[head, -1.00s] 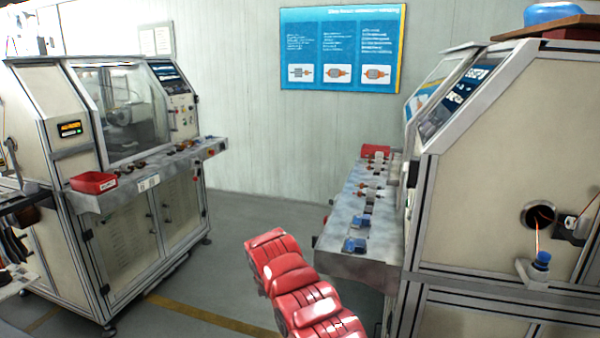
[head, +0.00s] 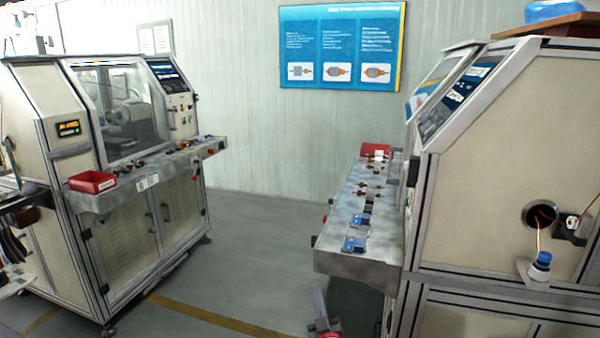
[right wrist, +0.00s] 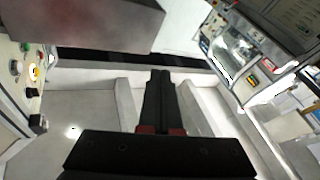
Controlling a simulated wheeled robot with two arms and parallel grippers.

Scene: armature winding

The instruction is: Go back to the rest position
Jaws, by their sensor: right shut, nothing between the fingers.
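My right gripper (head: 318,296) shows only in part at the bottom edge of the head view, low and in front of the right machine's work shelf (head: 345,262). In the right wrist view its black fingers (right wrist: 161,76) are together and empty, pointing away over pale floor. No object is held between them. My left gripper does not show in any view.
The right machine (head: 510,170) and the left machine (head: 120,200) stand either side of a grey floor aisle (head: 260,250). Red bins sit on the left shelf (head: 93,181) and right shelf (head: 375,151). A blue poster (head: 340,48) hangs on the back wall.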

